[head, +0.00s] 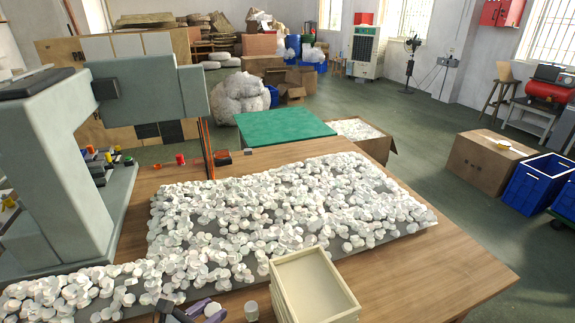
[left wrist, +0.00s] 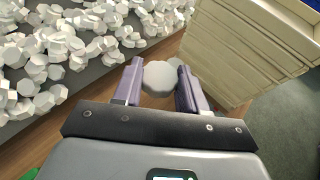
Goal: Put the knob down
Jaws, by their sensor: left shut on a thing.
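A white faceted knob (left wrist: 160,78) sits between the two purple fingers of my left gripper (left wrist: 158,84), which is shut on it. In the head view my left gripper (head: 203,310) is at the bottom edge, with the held knob (head: 213,310) showing pale at its fingers. It is over or near the wooden table front, between the knob pile and the cream tray. Whether the held knob touches the table, I cannot tell. Another pale knob (head: 251,311) stands on the table just left of the tray. My right gripper is not in view.
Many white knobs (head: 290,210) cover a grey mat on the wooden table (head: 460,262). An open, empty-looking cream tray (head: 312,287) stands at the front, right of my left gripper. The grey pad printer (head: 60,150) rises at left. The table's right side is clear.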

